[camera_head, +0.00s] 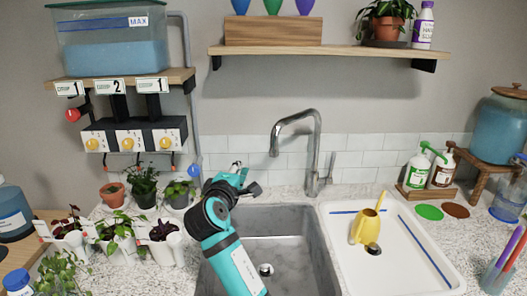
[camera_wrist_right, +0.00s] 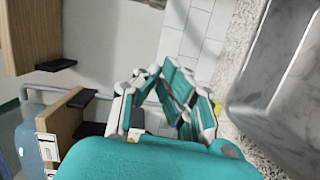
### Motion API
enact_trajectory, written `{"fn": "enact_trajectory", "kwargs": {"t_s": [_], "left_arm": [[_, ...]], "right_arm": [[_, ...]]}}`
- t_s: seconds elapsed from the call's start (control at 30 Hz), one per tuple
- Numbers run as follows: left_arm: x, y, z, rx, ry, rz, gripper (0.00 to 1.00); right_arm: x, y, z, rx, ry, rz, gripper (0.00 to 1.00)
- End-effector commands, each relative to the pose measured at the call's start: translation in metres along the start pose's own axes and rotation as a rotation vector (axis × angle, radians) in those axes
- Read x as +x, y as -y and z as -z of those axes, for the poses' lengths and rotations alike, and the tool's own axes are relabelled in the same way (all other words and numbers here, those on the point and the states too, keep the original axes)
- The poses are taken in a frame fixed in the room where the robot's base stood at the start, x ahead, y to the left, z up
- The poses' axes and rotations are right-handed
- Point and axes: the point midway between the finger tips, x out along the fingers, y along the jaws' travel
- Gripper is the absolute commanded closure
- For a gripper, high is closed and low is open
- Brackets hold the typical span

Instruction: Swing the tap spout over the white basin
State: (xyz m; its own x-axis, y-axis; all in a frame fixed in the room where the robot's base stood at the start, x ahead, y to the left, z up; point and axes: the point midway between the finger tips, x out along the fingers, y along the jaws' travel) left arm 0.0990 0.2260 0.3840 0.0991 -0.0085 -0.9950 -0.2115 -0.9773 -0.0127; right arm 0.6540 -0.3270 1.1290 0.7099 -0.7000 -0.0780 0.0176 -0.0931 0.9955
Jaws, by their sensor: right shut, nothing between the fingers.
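The grey metal tap (camera_head: 316,150) stands behind the sinks, with its lever at the right of its base. Its spout (camera_head: 277,140) arches to the left, with the outlet over the back of the grey basin (camera_head: 290,250), not over the white basin (camera_head: 395,268) to the right. My right gripper (camera_head: 238,172) is shut and empty, left of the spout and apart from it, above the back left of the grey basin. Its shut fingers (camera_wrist_right: 160,75) also show in the right wrist view, where the tap cannot be made out. My left gripper is out of view.
A yellow watering can (camera_head: 366,227) stands in the white basin. Potted plants (camera_head: 118,230) crowd the counter at left, below a valve panel (camera_head: 135,137) and water tank (camera_head: 112,45). Bottles (camera_head: 417,170) stand at right. The space between gripper and spout is clear.

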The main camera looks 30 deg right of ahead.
Motion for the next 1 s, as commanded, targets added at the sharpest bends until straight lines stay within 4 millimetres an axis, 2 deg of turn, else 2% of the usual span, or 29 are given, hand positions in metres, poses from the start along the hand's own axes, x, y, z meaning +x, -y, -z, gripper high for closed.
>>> {"fn": "enact_trajectory", "kwargs": {"t_s": [0.1,0.17,0.4,0.57,0.67,1.0], "left_arm": [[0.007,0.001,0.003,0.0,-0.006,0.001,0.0],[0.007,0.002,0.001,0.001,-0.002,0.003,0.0],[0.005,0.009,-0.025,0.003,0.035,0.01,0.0],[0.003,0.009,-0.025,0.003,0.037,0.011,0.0],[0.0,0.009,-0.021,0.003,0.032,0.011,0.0],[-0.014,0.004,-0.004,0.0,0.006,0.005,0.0]], "right_arm": [[0.004,-0.023,0.007,-0.041,0.017,-0.06,1.0],[0.004,-0.028,0.008,-0.051,0.021,-0.071,1.0],[0.004,-0.03,0.007,-0.053,0.022,-0.073,1.0],[0.009,-0.03,0.007,-0.053,0.024,-0.072,1.0],[0.019,-0.032,0.006,-0.054,0.025,-0.072,1.0],[0.083,-0.037,0.005,-0.053,0.025,-0.07,1.0]]}}
